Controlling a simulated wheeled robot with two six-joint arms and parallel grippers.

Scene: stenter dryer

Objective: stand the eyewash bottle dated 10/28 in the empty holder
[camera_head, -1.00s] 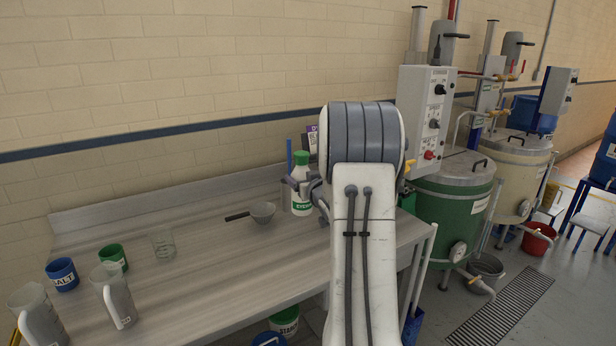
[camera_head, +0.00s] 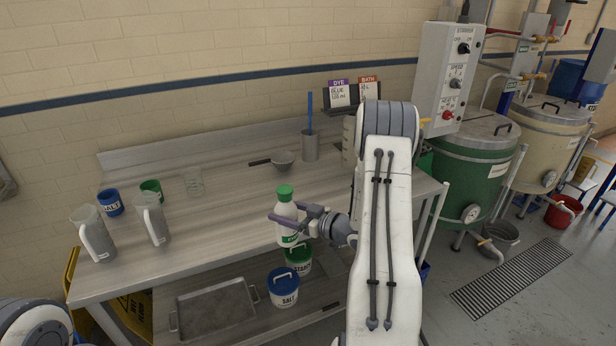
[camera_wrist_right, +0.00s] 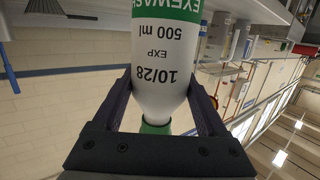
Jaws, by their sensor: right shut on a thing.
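The eyewash bottle (camera_head: 288,222), white with a green cap and green label band, is upright in the head view, in front of or over the front edge of the steel bench. My right gripper (camera_head: 294,211) is shut on it, with one finger on each side below the cap. In the right wrist view the bottle (camera_wrist_right: 166,45) appears upside down and reads 500 ml, EXP 10/28. The right gripper's fingers (camera_wrist_right: 163,95) flank its shoulder there. I cannot make out an empty holder in either view. My left gripper is out of view.
The bench (camera_head: 225,235) carries jugs (camera_head: 152,220), cups, a beaker, a ladle (camera_head: 283,160) and card stands (camera_head: 340,95). Salt (camera_head: 283,288) and starch tubs and a tray (camera_head: 215,310) sit on the lower shelf. A green vat (camera_head: 470,175) stands right of the bench.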

